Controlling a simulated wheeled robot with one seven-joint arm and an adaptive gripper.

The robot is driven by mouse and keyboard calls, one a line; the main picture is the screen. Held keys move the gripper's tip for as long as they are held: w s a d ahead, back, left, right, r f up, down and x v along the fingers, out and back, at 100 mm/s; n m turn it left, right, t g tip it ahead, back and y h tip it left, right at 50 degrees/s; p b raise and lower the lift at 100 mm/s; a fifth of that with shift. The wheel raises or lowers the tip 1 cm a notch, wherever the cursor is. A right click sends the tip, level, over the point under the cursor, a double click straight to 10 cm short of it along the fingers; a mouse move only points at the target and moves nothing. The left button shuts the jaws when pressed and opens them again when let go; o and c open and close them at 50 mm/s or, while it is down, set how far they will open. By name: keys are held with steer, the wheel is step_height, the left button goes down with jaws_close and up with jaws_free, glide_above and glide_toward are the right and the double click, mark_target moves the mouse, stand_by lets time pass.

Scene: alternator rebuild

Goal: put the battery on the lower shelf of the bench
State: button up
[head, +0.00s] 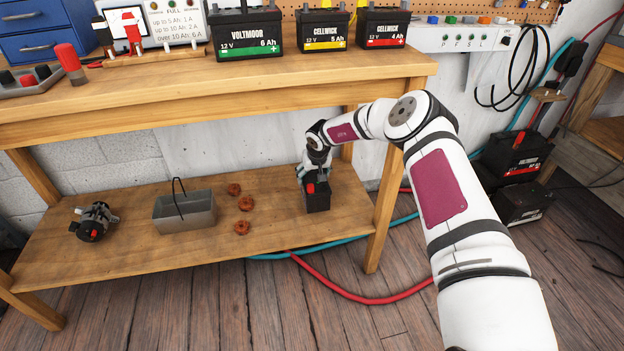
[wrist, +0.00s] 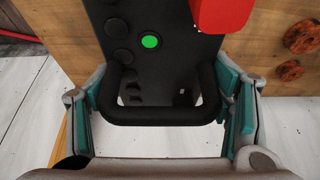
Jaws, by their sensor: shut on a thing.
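The battery (head: 317,200) is a small black box with a red terminal cover, at the right end of the lower shelf (head: 150,255) of the bench in the head view. My gripper (head: 314,172) is above it, shut on its black carrying handle. In the wrist view, the handle (wrist: 165,113) lies between the teal finger pads, and the battery's top shows round caps, a green dot and the red cover (wrist: 222,12). The battery looks upright at shelf level; whether its base touches the wood cannot be told.
Rusty round parts (head: 245,204), a grey metal tote (head: 185,211) and an alternator (head: 93,221) are on the shelf, left of the battery. Bare wood lies between them. A bench leg (head: 385,205) is close on the right. Three labelled batteries (head: 245,35) stand on the benchtop above.

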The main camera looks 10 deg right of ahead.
mark_target(314, 178)
steer(key=shift+w+f+b, duration=0.2)
steer(key=shift+f+b, duration=0.75)
steer(key=shift+f, duration=0.55)
steer(key=shift+f, duration=0.1)
steer(key=o, duration=1.9)
steer(key=shift+s+f, duration=0.2)
steer(key=shift+o, duration=0.2)
steer(key=shift+s+r, duration=0.15)
steer(key=shift+r, duration=0.3)
steer(key=p+v, duration=0.1)
steer(key=v, duration=0.2)
steer(key=shift+d+p, duration=0.1)
steer(key=shift+p, duration=0.3)
steer(key=s+p, duration=0.1)
steer(key=s, duration=0.2)
steer(key=s+p, duration=0.1)
steer(key=s, duration=0.2)
steer(key=s+p, duration=0.1)
steer(key=s, duration=0.2)
steer(key=shift+s+f, duration=0.15)
steer(key=shift+f, duration=0.15)
steer(key=shift+s+f, duration=0.1)
steer(key=shift+s, duration=1.15)
